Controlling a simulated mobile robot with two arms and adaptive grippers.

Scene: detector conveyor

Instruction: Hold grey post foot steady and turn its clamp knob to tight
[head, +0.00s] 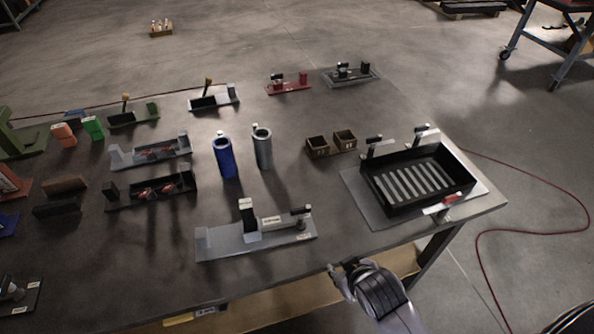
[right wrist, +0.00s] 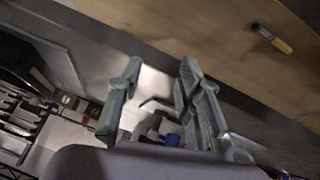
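The grey post foot (head: 263,150) is an upright, hollow grey cylinder in the middle of the table. A small pale piece, which looks like its clamp knob (head: 255,127), sits at its top rim; its setting is too small to read. A similar blue post foot (head: 226,158) stands just left of it, apart. My right gripper (head: 342,272) is at the table's front edge, well in front of the grey post foot and touching neither. In the right wrist view its two fingers (right wrist: 161,72) are spread, with nothing between them. My left gripper is not in view.
A grey fixture plate (head: 225,246) lies between the right gripper and the post feet. A black ribbed tray (head: 455,168) is at the right, two small brown boxes (head: 318,148) right of the grey post foot. A wooden shelf (head: 270,300) runs below the front edge.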

